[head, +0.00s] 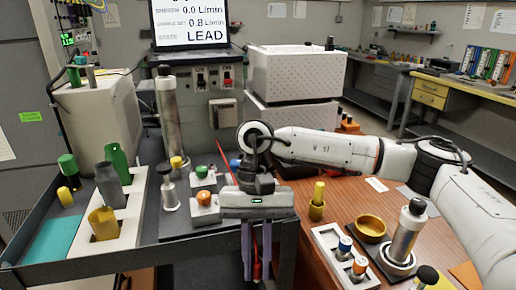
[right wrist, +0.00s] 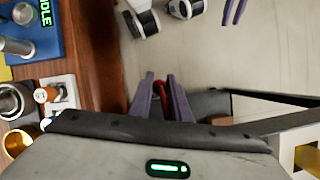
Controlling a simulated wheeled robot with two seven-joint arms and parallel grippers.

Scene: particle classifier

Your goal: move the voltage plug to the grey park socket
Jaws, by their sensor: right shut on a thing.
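My right gripper (head: 257,268) hangs fingers down at the front edge, in the gap between the dark cart and the wooden bench. Its purple fingers are shut on a slim red piece, the likely voltage plug (head: 256,245). In the right wrist view, the red plug (right wrist: 161,88) shows between the purple fingers (right wrist: 160,95), mostly hidden by them. The floor lies beyond the fingertips. Two purple prongs at the top of that view look like my left gripper (right wrist: 234,10); their state is unclear. I cannot pick out the grey park socket.
The cart holds a white rack (head: 84,240) with green, grey and yellow containers, plus small valves and a metal cylinder (head: 170,115). A screen (head: 190,22) reads LEAD.

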